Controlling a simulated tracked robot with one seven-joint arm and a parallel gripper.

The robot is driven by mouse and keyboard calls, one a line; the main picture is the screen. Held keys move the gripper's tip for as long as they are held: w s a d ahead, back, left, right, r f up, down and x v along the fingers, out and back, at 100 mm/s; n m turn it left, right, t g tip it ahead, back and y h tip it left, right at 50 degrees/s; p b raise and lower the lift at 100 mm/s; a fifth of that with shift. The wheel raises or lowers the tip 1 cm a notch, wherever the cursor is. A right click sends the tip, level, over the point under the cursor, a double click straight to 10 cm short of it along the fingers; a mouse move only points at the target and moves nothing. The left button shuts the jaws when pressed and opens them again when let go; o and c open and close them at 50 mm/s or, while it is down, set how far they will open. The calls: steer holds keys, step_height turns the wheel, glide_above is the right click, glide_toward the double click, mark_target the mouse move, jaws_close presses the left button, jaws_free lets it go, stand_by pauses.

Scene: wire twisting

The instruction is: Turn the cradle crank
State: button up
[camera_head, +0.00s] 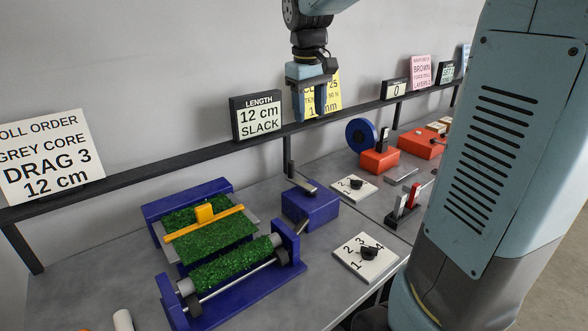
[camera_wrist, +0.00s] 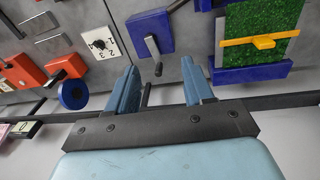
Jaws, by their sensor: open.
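My gripper (camera_head: 311,112) hangs high in front of the wall, above the dark rail at the back of the table. Its two blue fingers are apart and empty; in the wrist view (camera_wrist: 160,68) they point toward the table. A blue cradle (camera_head: 172,301) holds a green grassy roll (camera_head: 232,264) at the table's front left, with a grey rod along it. A blue box (camera_head: 312,207) with a grey crank-like lever (camera_head: 302,186) stands right of it; its lever (camera_wrist: 152,47) shows just beyond the fingertips in the wrist view. I cannot tell which part is the cradle crank.
A green mat (camera_head: 190,232) with a yellow bar lies behind the roll. Numbered dial plates (camera_head: 352,263) lie right of the cradle. Orange blocks (camera_head: 379,161) and a blue spool (camera_head: 360,134) stand farther right. The rail (camera_head: 180,158) carries signs, including "12 cm SLACK" (camera_head: 257,117).

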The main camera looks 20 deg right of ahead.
steer(key=w+a+f+n+g+h, duration=0.15)
steer(key=w+f, duration=0.35)
steer(key=w, duration=0.8)
steer(key=n+g, duration=0.3)
glide_toward(292, 177)
steer(key=shift+m+h, duration=0.25)
steer(key=x, duration=0.7)
steer(key=shift+d+f, duration=0.15)
steer(key=shift+d, duration=0.2)
steer(key=shift+c, duration=0.4)
steer(key=shift+w, duration=0.1)
jaws_close()
